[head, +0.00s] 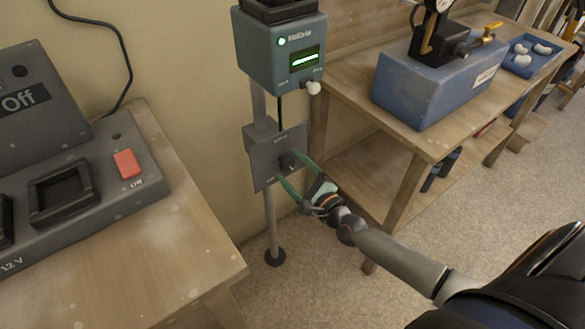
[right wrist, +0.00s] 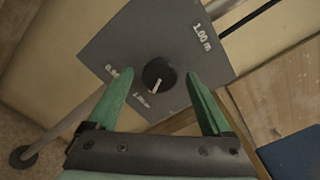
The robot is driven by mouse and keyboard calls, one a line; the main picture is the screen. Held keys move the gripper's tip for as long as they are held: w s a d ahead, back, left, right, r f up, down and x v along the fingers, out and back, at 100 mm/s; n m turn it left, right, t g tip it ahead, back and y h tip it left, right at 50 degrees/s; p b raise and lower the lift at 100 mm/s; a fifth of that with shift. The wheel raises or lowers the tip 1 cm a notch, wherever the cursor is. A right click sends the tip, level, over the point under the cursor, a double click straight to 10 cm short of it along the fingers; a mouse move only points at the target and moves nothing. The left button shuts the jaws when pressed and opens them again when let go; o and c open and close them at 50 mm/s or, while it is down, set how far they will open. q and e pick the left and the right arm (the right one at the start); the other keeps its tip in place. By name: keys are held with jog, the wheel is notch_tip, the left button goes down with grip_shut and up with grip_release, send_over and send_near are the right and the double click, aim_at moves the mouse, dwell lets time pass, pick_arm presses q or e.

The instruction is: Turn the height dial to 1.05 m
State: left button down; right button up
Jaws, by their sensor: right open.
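The height dial is a small black knob (head: 287,162) on a grey plate (head: 264,165) fixed to a thin post. In the right wrist view the knob (right wrist: 158,72) has a pale pointer mark on its lower part, slanting down and slightly left. A label at the plate's upper right reads 1.00 m; the labels at left and below are partly hidden or too small to read surely. My right gripper (head: 290,168) has its green fingers open, one on each side of the knob, with gaps showing in the right wrist view (right wrist: 158,76). My left gripper is not in view.
A grey-green box (head: 281,55) with a lit display and white knob tops the post. A wooden bench (head: 190,225) with a switch panel stands left. Another bench (head: 430,135) at right carries a blue block (head: 425,90). Floor between the benches is clear.

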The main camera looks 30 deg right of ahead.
jog(key=s+d, duration=0.1)
jog(key=s, duration=1.1)
jog(key=shift+s+d, duration=0.25)
jog(key=shift+d, duration=0.1)
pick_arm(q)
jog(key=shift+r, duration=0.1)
pick_arm(e)
jog(key=s+a+f+n+g, duration=0.45)
jog(key=a+f+n, duration=0.2)
jog(key=n, duration=0.75)
jog(key=s+a+f+n+g, duration=0.45)
jog(key=a+n, duration=0.35)
jog(key=n, duration=0.5)
pick_arm(q)
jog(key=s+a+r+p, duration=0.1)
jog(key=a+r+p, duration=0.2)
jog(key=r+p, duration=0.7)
jog(key=p, duration=0.4)
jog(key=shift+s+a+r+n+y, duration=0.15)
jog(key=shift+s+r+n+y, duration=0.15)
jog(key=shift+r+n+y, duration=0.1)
pick_arm(e)
jog(key=s+d+r, duration=0.2)
jog(key=d+r, duration=0.1)
jog(key=r, duration=0.7)
jog(key=shift+d+t, duration=0.3)
jog(key=shift+d, duration=0.1)
